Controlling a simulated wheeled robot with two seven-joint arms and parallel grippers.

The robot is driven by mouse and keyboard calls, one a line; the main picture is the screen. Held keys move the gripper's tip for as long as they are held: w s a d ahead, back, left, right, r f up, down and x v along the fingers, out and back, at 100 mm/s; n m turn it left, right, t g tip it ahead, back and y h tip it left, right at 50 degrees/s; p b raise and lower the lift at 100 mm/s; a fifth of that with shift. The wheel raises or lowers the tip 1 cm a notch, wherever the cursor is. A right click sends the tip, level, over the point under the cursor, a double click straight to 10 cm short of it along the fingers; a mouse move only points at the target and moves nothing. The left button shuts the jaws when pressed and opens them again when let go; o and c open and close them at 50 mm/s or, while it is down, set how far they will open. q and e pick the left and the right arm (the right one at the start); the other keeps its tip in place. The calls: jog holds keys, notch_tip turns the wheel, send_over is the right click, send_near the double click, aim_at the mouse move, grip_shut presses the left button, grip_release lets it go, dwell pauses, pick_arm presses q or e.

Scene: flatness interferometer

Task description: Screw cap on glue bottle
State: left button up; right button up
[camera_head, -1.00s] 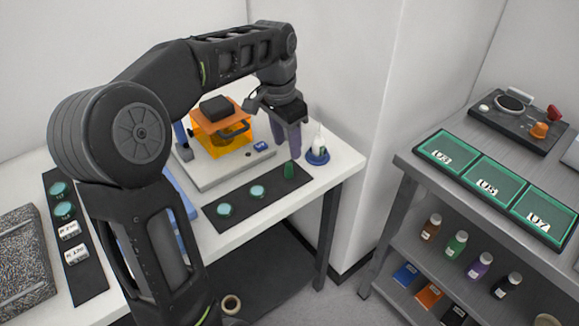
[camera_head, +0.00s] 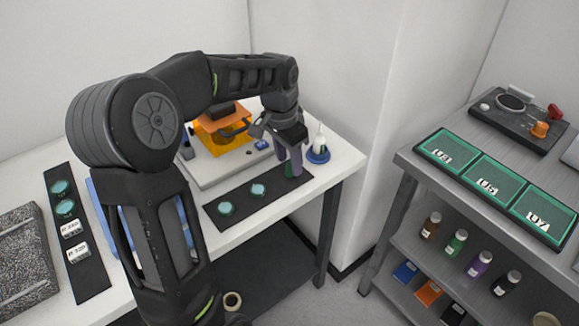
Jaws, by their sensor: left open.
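The glue bottle (camera_head: 319,143) is small and white with a narrow top. It stands upright in a round blue base (camera_head: 318,156) near the right end of the white table. A small dark green cone (camera_head: 289,171), which looks like the cap, stands at the right end of the black mat (camera_head: 240,211). My left gripper (camera_head: 291,166) points down at the green cone, just left of the bottle. Its purple-grey fingers are open and partly hide the cone. I cannot tell whether they touch it. My right gripper is not in view.
Two teal discs (camera_head: 257,190) lie on the mat. An orange instrument (camera_head: 222,138) on a pale base stands behind it. A grey shelf cart (camera_head: 405,159) with green trays and several bottles is at the right, across a floor gap.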

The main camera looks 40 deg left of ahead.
pick_arm(q)
jog(key=shift+w+f, duration=0.1)
jog(key=shift+f, duration=0.65)
grip_shut()
dwell(0.4)
